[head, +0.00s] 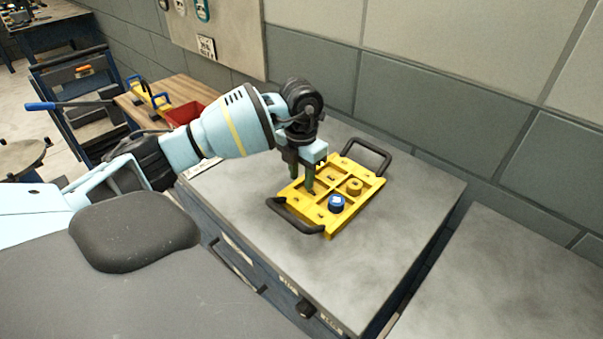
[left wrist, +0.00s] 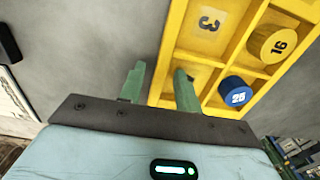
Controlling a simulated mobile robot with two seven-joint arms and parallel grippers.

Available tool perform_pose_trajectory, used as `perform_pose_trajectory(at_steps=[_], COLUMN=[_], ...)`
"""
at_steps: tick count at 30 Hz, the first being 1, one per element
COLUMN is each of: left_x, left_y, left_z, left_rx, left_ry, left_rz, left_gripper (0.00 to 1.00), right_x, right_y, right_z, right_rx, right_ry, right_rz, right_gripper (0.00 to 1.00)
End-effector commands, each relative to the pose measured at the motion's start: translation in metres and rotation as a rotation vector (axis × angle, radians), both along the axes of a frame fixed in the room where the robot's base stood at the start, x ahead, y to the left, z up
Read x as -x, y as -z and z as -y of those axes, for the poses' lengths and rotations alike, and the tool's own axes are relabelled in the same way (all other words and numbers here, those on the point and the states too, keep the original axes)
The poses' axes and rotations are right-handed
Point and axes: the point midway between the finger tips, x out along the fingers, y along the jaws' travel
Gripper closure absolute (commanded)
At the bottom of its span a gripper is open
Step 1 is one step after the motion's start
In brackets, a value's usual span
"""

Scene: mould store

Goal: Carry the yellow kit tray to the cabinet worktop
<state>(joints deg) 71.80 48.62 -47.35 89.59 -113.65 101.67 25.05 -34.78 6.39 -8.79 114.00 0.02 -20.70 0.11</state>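The yellow kit tray (head: 348,214) lies flat on a grey cabinet top (head: 270,262). It has a black handle at each end: a far one (head: 371,154) and a near one (head: 295,217). A blue round piece marked 25 (head: 337,204) and a yellow round piece marked 16 (head: 354,187) sit in its compartments. My left gripper (head: 301,176) points down over the tray's left part, between the handles. My right gripper is not in view.
A second grey top (head: 510,275) stands at the right, beyond a narrow gap. The tiled wall (head: 440,100) runs close behind. A wooden bench (head: 180,88) with a red bin (head: 184,113) stands at the left.

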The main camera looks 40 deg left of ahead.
Motion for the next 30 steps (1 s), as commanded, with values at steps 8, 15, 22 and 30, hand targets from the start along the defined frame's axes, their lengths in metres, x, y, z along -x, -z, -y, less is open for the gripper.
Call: perform_pose_trajectory(at_steps=[8,15,22,30], left_x=[-0.001,-0.001,-0.001,0.0], left_y=[-0.012,-0.056,-0.098,-0.121], left_z=[0.0,0.0,-0.001,-0.001], left_rx=[0.0,0.0,0.0,0.001], left_ry=[-0.001,0.0,0.0,0.0], left_rz=[0.005,0.005,0.004,-0.001], left_gripper=[0.67,0.67,0.67,0.67], right_x=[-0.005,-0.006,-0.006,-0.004], right_y=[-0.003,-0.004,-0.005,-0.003], right_z=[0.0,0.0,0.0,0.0], right_rx=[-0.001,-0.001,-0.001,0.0], right_ry=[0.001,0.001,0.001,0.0], right_rz=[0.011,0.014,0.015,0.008], right_gripper=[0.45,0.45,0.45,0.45])
